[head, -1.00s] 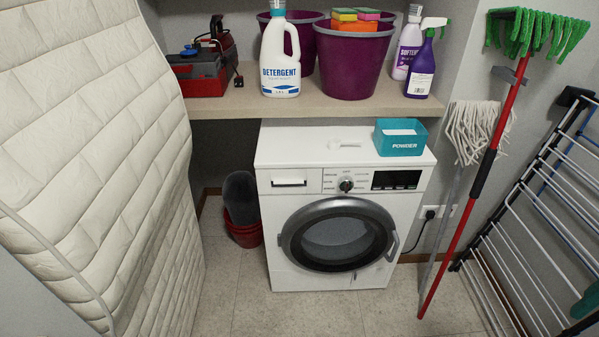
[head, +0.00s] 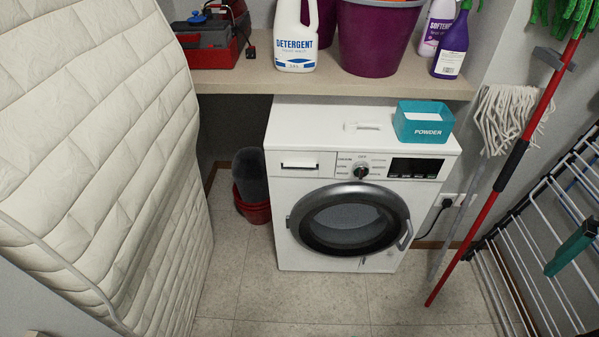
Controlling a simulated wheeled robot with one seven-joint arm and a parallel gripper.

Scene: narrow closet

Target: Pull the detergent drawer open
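The detergent drawer (head: 300,164) is at the upper left of the front of the white washing machine (head: 284,225). Its front looks flush with the panel, and a dark handle slot shows along it. The round door of the machine is shut. My gripper is not in view, so I cannot see its state.
A mattress (head: 100,150) leans along the left side. A red mop pole (head: 482,215) and a drying rack (head: 540,230) stand at the right. A shelf (head: 240,82) hangs above the machine, and a teal powder box (head: 424,121) sits on top. The floor in front is clear.

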